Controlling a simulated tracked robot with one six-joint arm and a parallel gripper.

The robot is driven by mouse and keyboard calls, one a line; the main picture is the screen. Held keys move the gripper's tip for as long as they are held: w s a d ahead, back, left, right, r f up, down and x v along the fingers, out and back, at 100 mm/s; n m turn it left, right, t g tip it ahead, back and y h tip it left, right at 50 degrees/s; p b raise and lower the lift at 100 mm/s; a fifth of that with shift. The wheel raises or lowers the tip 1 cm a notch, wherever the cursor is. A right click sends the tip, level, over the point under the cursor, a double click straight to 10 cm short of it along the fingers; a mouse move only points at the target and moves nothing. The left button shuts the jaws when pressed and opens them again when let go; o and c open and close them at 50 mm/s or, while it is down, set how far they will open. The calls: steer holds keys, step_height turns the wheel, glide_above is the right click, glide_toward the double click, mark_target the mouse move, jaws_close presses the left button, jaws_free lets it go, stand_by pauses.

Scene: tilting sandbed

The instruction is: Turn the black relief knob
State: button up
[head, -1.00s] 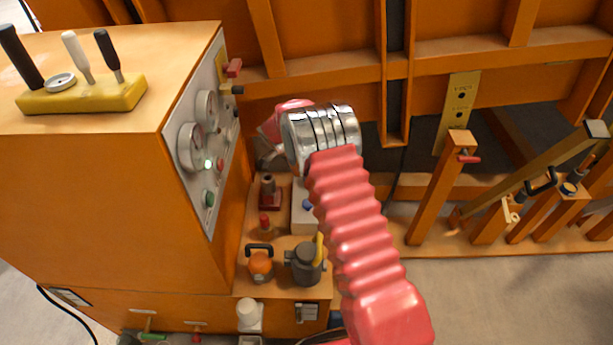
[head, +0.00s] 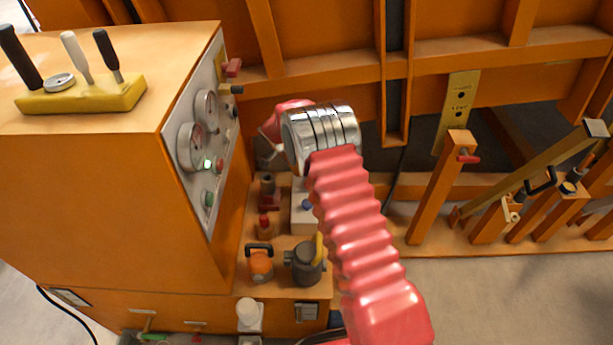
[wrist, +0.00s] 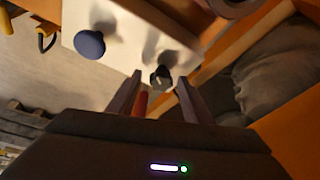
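A small black knob (wrist: 160,77) sits near the edge of a white block (wrist: 121,25) in the wrist view, with a dark shadow beside it. It lies between the tips of my gripper (wrist: 159,76) in that picture. The two fingers stand apart, one on each side of it; I cannot tell whether they touch it. A blue round knob (wrist: 90,43) is to the left on the same block. In the head view the white block (head: 303,222) and blue knob (head: 307,204) show beside my arm, which hides the black knob and my fingers.
An orange cabinet (head: 90,190) with a gauge panel (head: 188,175) stands left. A grey pump-like part (head: 305,264), an orange part with a black handle (head: 260,265) and a red-capped part (head: 264,224) crowd the shelf by my arm. Orange beams rise behind.

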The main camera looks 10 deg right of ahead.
steer(key=shift+a, duration=0.1)
steer(key=v, duration=0.7)
steer(key=shift+r, duration=0.15)
stand_by(0.6)
